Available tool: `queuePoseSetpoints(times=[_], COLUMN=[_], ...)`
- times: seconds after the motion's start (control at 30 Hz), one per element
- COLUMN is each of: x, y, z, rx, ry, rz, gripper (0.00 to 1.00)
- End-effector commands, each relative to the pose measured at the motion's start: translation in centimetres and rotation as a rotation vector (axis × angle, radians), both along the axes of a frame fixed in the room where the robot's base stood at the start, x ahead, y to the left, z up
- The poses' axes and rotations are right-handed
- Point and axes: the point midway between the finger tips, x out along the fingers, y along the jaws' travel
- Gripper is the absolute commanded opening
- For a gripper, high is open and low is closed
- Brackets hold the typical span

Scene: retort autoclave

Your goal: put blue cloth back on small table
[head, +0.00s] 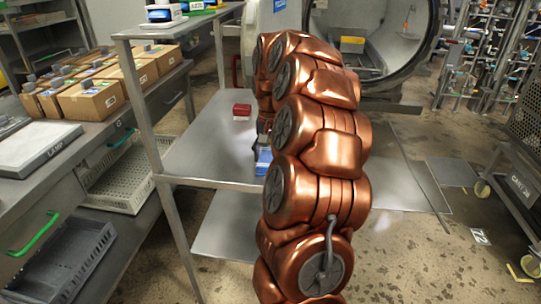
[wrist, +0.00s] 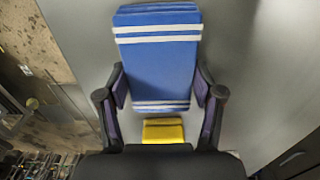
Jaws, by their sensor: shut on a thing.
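The blue cloth (wrist: 157,72) is a folded blue block with white stripes in the wrist view. My gripper (wrist: 160,82) is shut on it, with one dark finger at each long side. In the head view a small part of the blue cloth (head: 264,158) shows beside my copper arm, which hides much of it and most of my gripper. The cloth is over the middle shelf of a grey metal table (head: 195,160). I cannot tell whether it touches the surface.
A yellow folded thing (wrist: 163,130) lies just below the cloth in the wrist view. A red thing (head: 242,110) lies on the middle shelf. The table's post (head: 146,110) and upper shelf stand at left. A round open vessel (head: 365,40) is behind.

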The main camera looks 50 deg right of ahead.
Motion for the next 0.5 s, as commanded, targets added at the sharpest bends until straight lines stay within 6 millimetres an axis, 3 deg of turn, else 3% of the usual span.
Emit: queuePoseSetpoints(times=[0.27, 0.3, 0.5], x=[0.00, 0.00, 0.01], y=[0.01, 0.01, 0.02], z=[-0.25, -0.22, -0.18], rx=[0.000, 0.000, 0.000], ry=[0.000, 0.000, 0.000], rz=[0.000, 0.000, 0.000], gripper=[0.34, 0.69, 0.90])
